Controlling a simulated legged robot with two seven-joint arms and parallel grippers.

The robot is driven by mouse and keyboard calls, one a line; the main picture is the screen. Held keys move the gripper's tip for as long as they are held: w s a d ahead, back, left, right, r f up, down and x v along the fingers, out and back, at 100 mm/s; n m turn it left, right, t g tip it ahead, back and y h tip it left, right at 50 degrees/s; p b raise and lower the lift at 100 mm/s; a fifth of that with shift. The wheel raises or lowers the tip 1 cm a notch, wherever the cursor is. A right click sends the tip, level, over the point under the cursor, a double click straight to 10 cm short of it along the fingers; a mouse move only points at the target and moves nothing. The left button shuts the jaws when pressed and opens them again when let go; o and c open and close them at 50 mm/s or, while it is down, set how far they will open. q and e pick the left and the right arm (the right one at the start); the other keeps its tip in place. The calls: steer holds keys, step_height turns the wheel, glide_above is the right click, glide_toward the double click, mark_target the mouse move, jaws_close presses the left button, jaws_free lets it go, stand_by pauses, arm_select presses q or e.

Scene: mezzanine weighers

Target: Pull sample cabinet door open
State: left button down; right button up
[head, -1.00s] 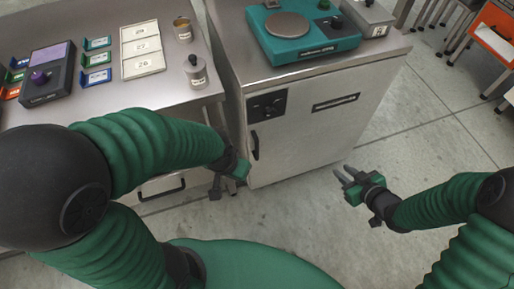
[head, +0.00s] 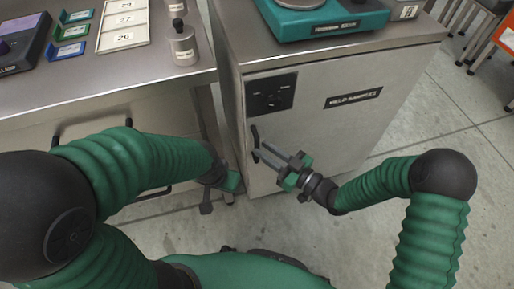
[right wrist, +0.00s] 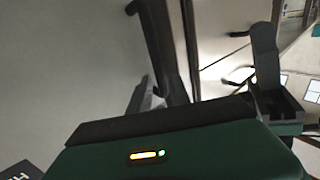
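The sample cabinet (head: 335,130) stands right of centre in the head view, its front door shut. A black vertical bar handle (head: 255,136) is at the door's left side, below a dark panel. My right gripper (head: 262,153) is at the handle's lower end with its two fingers apart. In the right wrist view the dark handle bar (right wrist: 163,40) shows between the spread fingers; contact cannot be told. My left gripper (head: 222,190) hangs low by the gap between bench and cabinet; its fingers are too unclear to judge.
A teal scale (head: 325,20) sits on the cabinet top.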

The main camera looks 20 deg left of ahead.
mark_target(257, 145)
steer(key=x, duration=0.3)
steer(key=shift+w+a+b, duration=0.1)
steer(key=shift+a+b, duration=0.2)
steer(key=shift+b, duration=0.05)
jaws_close()
steer(key=shift+d, duration=0.1)
stand_by(1.0)
